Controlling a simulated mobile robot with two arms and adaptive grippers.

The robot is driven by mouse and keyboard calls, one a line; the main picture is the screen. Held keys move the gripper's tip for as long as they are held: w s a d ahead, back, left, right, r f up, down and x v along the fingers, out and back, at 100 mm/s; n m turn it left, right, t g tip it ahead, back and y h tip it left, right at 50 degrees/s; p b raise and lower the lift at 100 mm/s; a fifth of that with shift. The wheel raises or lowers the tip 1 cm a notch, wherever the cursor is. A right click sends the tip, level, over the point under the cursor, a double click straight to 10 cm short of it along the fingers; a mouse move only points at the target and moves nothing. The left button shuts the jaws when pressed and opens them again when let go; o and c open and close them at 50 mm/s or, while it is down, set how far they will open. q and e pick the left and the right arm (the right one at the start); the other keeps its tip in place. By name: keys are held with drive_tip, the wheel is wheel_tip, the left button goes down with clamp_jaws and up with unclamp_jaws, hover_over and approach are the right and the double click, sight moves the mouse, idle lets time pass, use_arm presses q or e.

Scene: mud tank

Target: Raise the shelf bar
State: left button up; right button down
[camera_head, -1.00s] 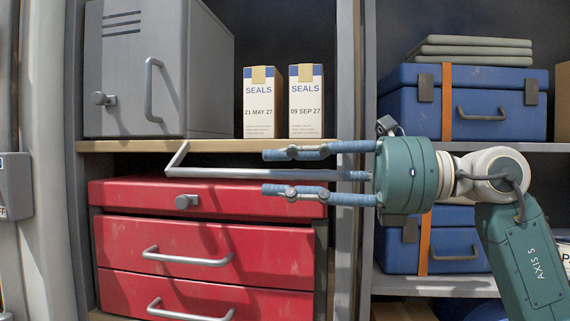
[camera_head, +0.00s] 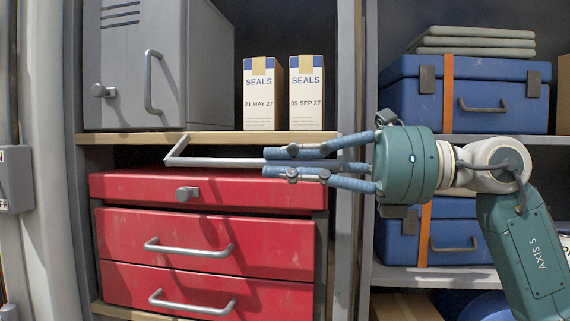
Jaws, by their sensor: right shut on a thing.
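The shelf bar (camera_head: 222,162) is a thin grey metal rod with a bent left end. It runs roughly level in front of the left bay, just below the upper wooden shelf (camera_head: 250,138) and above the red drawer chest. My right gripper (camera_head: 290,161) comes in from the right. Its blue-grey fingers are shut on the bar, one above and one below, right of the bar's middle. The fingers and palm hide the bar's right part. My left gripper is not in view.
The red drawer chest (camera_head: 205,240) stands below the bar. A grey locker (camera_head: 140,65) and two SEALS boxes (camera_head: 260,95) (camera_head: 306,95) stand on the shelf above. A grey upright (camera_head: 348,80) separates the bay with blue cases (camera_head: 460,95).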

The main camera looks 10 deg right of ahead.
drive_tip(key=r+m, duration=0.1)
drive_tip(key=r+m+p, duration=0.1)
drive_tip(key=shift+s+m, duration=0.25)
drive_tip(key=shift+m, duration=0.15)
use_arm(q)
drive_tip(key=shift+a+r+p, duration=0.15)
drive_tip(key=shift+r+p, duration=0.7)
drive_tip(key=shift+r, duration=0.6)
use_arm(e)
drive_tip(key=shift+s+r+m, duration=0.1)
drive_tip(key=shift+r+m, duration=0.35)
drive_tip(key=shift+m, duration=0.4)
drive_tip(key=shift+r+m, duration=0.4)
drive_tip(key=shift+m, duration=0.45)
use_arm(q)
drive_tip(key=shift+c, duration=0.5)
